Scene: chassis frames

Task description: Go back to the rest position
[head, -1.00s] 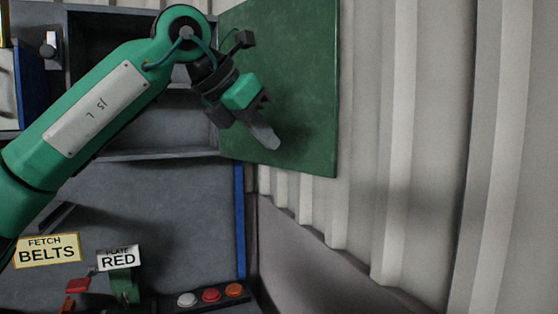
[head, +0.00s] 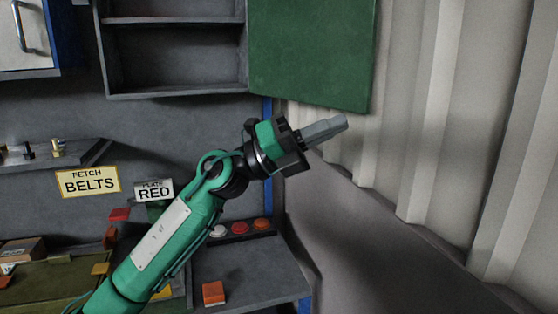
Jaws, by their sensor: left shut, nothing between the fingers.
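My left gripper (head: 326,130) is at the end of my green left arm (head: 172,228), which rises from the bottom left. Its grey fingers are shut together with nothing between them and point right, toward the corrugated wall. The gripper is in the air, below the green board and apart from it. My right gripper is not in view.
A green board (head: 312,50) hangs at the top. A grey shelf unit (head: 175,55) is at the upper left. A bench (head: 240,272) holds a red block (head: 213,293) and a row of buttons (head: 240,229). A pale corrugated wall (head: 440,110) fills the right.

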